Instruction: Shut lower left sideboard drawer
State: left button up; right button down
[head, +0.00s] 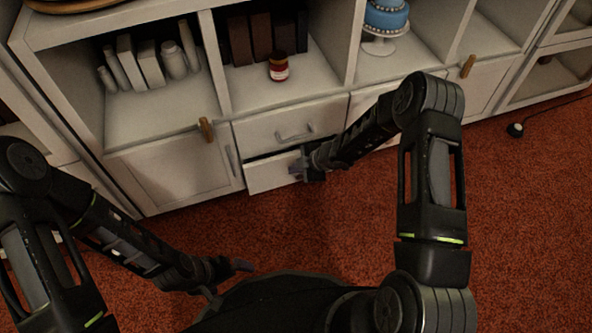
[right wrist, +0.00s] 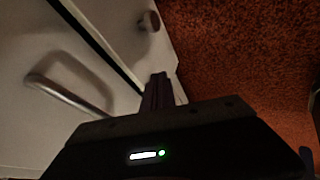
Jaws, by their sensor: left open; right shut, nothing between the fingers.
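The lower left drawer (head: 270,177) of the white sideboard stands slightly out, with a dark gap above its front. It also shows in the right wrist view (right wrist: 120,22), with a round knob (right wrist: 149,21) and the dark gap beside it. My right gripper (head: 299,170) is shut and empty at the right part of this drawer's front; its closed fingers also show in the right wrist view (right wrist: 158,92). Whether they touch the front I cannot tell. My left gripper (head: 228,279) is open and empty, low over the carpet, apart from the sideboard.
The upper drawer (head: 285,127), with a bar handle (right wrist: 68,90), looks closed. A cabinet door (head: 170,172) is to the left. Shelves above hold a red jar (head: 278,68), books and a blue cake (head: 386,17) on a stand. The red carpet (head: 530,220) is mostly clear.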

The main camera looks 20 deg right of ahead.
jog(key=p+v, duration=0.3)
jog(key=v, duration=0.5)
jog(key=shift+r, duration=0.2)
